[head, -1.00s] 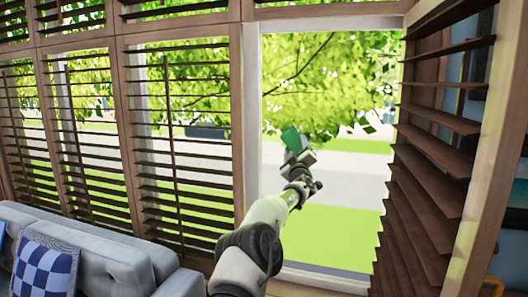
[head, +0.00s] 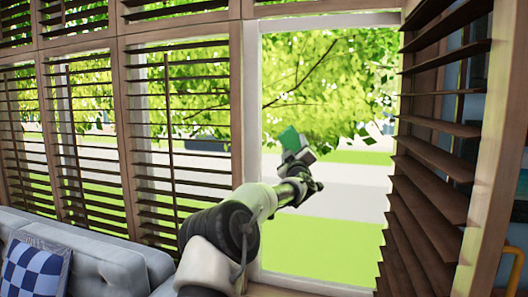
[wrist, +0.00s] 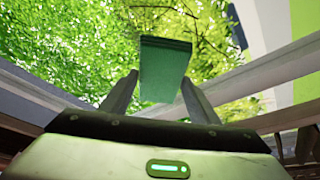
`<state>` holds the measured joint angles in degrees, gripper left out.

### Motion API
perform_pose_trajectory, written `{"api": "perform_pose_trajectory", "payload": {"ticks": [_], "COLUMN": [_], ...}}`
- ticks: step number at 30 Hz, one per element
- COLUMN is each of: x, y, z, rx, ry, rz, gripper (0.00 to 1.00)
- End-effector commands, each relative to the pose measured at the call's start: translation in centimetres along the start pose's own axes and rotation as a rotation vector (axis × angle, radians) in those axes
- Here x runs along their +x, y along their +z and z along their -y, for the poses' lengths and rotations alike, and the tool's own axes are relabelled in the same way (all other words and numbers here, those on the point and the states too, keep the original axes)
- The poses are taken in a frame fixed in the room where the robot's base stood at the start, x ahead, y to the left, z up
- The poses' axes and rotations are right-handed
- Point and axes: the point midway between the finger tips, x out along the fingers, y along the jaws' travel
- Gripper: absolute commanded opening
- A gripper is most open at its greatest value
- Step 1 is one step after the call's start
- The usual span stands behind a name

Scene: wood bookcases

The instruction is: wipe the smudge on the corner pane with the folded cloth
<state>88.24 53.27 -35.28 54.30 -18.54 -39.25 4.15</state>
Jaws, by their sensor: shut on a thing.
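The folded cloth (head: 290,138) is green and is held up in front of the corner pane (head: 325,225). It also shows in the wrist view (wrist: 163,70), upright between the two fingers. My gripper (head: 293,147) is shut on the cloth; in the wrist view, my gripper (wrist: 160,92) has a finger on each side of it. I cannot tell whether the cloth touches the glass. I cannot make out a smudge on the pane, where bright leaves, a road and grass show through.
Slatted shutters (head: 190,130) cover the windows to the left. An open shutter (head: 430,170) stands angled at the right of the pane. A grey sofa (head: 110,265) with a blue checked cushion (head: 35,268) is at the lower left.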

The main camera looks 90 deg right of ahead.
Motion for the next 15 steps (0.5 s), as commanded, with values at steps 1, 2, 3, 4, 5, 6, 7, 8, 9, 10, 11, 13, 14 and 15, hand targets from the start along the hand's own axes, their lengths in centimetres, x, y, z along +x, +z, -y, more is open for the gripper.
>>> {"api": "perform_pose_trajectory", "payload": {"ticks": [1,2,3,4,5,6,7,8,9,10,11,13,14,15], "x": [0.0,0.0,0.0,0.0,0.0,0.0,-0.1,-0.2,-0.5,-0.7,-1.0,-1.6,-1.9,-2.2], "y": [-0.1,-0.1,-0.1,-0.1,-0.1,-0.1,-0.1,-0.2,-0.3,-0.4,-0.6,-0.8,-0.9,-1.0], "z": [-0.1,-0.1,-0.1,0.0,0.0,0.0,0.0,0.0,0.0,0.0,0.0,0.0,0.0,0.1], "rx": [0.000,0.000,0.000,0.000,0.000,0.000,0.000,0.000,0.000,0.000,0.000,0.000,0.001,0.001], "ry": [0.000,0.000,0.000,0.000,0.000,0.000,0.000,0.000,0.000,0.000,0.000,0.000,0.000,0.000], "rz": [-0.001,-0.001,-0.001,0.000,0.000,0.000,-0.001,-0.001,-0.001,-0.001,0.000,0.000,-0.001,0.000], "gripper": [0.38,0.38,0.38,0.38,0.38,0.38,0.38,0.38,0.38,0.38,0.38,0.38,0.38,0.38]}}
